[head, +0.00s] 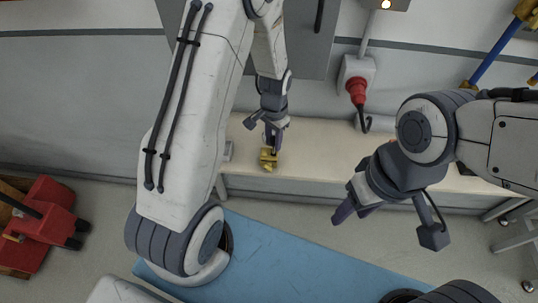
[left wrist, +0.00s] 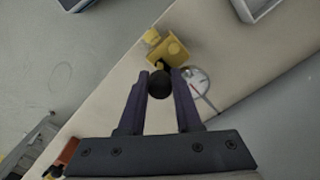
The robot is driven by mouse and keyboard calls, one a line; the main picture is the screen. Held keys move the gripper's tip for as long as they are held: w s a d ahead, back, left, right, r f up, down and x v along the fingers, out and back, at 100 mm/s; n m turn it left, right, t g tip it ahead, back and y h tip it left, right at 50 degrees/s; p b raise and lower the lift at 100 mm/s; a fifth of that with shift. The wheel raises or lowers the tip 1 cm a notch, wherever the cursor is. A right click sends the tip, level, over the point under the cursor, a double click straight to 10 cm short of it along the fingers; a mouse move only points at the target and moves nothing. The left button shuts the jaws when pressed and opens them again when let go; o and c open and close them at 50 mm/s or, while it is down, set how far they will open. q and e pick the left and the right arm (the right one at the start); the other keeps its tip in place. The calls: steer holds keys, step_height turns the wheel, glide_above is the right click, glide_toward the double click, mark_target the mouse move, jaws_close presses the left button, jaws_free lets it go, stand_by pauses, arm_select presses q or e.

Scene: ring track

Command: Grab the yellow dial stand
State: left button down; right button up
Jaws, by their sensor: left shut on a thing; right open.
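The yellow dial stand (head: 268,158) is on the pale bench in the head view, under my left gripper (head: 272,130). In the left wrist view the stand's yellow body (left wrist: 172,50) lies just beyond the fingertips, with a round white dial (left wrist: 197,82) to its right. My left gripper (left wrist: 160,80) is shut on a dark round part of the stand between its fingertips. My right gripper (head: 385,220) is open and empty, out in front of the bench at the right, away from the stand.
The pale bench (head: 310,160) runs along the wall. A grey tray (left wrist: 262,8) lies at its edge in the left wrist view.

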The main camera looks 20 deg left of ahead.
arm_select(q)
steer(key=shift+w+r, duration=0.1)
steer(key=shift+r, duration=0.15)
stand_by(0.5)
